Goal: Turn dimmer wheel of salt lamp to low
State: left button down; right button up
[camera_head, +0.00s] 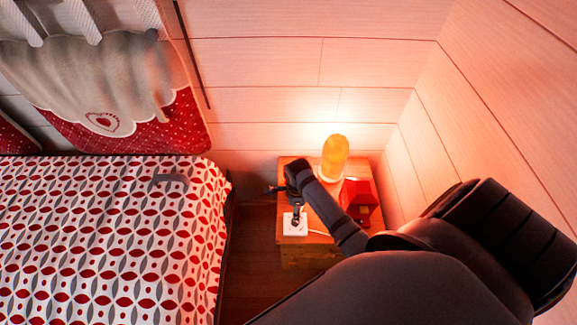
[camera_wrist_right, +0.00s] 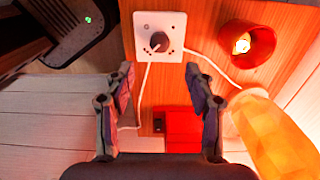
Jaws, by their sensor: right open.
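The salt lamp (camera_head: 334,156) glows orange on the wooden nightstand; part of it also shows at the lower right of the right wrist view (camera_wrist_right: 275,140). Its dimmer is a white square plate (camera_head: 290,229) near the nightstand's front edge. In the wrist view the plate (camera_wrist_right: 143,68) carries a round dark wheel (camera_wrist_right: 159,42) with a pale mark and small dots around it. My right gripper (camera_wrist_right: 161,78) is open and empty. In the wrist view the wheel lies just beyond the gap between its fingertips, and I see no contact. My left gripper is not in view.
A red shaded lamp (camera_wrist_right: 263,43) with a lit bulb and a red box (camera_wrist_right: 183,130) share the nightstand (camera_head: 300,256). White cords run from the plate. The patterned bed (camera_head: 100,240) is at left, and plank walls stand behind and at right.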

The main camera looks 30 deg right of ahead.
aim_at(295, 222)
jog(key=shift+s+f, duration=0.2)
jog(key=shift+f, duration=1.05)
notch_tip(295, 222, down, 7)
jog(key=shift+w+r+b, duration=0.15)
jog(key=shift+b, duration=0.55)
jog(key=shift+f, duration=0.6)
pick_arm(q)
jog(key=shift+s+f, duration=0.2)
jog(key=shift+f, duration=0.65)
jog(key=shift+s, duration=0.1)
pick_arm(e)
jog(key=shift+c, duration=1.1)
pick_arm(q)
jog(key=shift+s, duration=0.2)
pick_arm(e)
grip_shut()
